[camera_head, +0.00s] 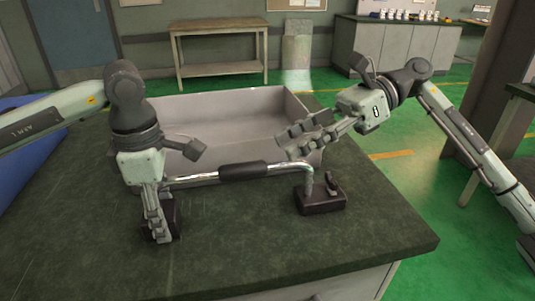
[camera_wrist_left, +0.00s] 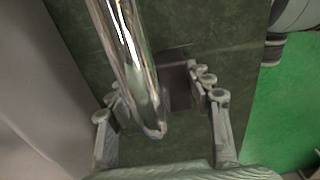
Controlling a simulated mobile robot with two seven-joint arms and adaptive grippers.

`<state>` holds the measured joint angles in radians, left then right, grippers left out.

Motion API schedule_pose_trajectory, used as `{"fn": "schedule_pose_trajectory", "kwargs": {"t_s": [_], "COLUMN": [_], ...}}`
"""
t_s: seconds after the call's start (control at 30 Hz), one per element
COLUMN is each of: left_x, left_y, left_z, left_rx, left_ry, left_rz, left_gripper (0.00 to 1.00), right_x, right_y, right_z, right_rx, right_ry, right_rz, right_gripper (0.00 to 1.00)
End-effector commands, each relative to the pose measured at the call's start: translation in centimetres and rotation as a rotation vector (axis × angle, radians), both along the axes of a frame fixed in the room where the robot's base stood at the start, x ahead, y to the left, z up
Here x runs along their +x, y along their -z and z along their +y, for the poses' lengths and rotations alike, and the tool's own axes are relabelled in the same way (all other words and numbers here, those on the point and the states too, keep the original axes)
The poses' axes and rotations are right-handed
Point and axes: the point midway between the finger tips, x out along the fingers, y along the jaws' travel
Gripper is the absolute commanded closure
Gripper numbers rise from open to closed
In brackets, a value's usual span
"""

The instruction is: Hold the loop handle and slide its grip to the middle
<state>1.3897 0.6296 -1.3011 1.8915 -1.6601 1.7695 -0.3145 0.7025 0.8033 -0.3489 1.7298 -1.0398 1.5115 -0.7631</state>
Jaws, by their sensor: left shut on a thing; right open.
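The loop handle (camera_head: 190,179) is a shiny chrome bar with bent ends on dark feet. A black grip sleeve (camera_head: 243,171) sits near the middle of its straight bar. My left gripper (camera_head: 161,236) points down at the left end, its fingers on either side of the left foot (camera_head: 176,215) and shut on the handle there. In the left wrist view the chrome bar (camera_wrist_left: 125,60) runs down between the fingers (camera_wrist_left: 165,105). My right gripper (camera_head: 290,145) is open and empty, just above and behind the bar's right end. The right foot (camera_head: 320,202) rests on the table.
A large grey open bin (camera_head: 225,108) stands right behind the handle on the dark green table (camera_head: 270,255). The table is clear in front and to the right. A wooden bench (camera_head: 220,28) and cabinets (camera_head: 395,42) stand far behind.

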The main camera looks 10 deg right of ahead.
Motion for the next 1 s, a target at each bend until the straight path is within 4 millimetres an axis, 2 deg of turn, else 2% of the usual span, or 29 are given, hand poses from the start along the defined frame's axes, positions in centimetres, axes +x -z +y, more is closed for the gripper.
{"fn": "schedule_pose_trajectory", "kwargs": {"t_s": [0.1,0.2,0.63,0.67,0.83,1.0], "left_x": [0.0,0.0,0.0,0.0,0.0,0.0], "left_y": [0.0,0.0,0.0,0.0,0.0,0.0], "left_z": [0.0,0.0,0.0,0.0,0.0,0.0], "left_rx": [-0.001,-0.001,-0.001,-0.001,-0.001,0.000], "left_ry": [-0.001,-0.001,-0.001,-0.001,-0.001,-0.001], "left_rz": [-0.001,-0.001,-0.001,-0.001,-0.001,0.000], "left_gripper": [1.00,1.00,1.00,0.47,0.26,0.25], "right_x": [0.2,0.3,0.3,0.3,0.3,0.3], "right_y": [-0.6,-0.9,-1.1,-1.1,-1.1,-1.1], "right_z": [-1.7,-2.4,-2.8,-2.8,-2.8,-2.8], "right_rx": [-0.001,-0.001,0.000,0.000,0.000,0.000], "right_ry": [0.001,0.000,-0.001,-0.001,-0.001,-0.001], "right_rz": [0.001,0.001,0.000,0.000,0.000,0.000], "right_gripper": [0.54,0.54,0.54,0.54,0.54,0.54]}}
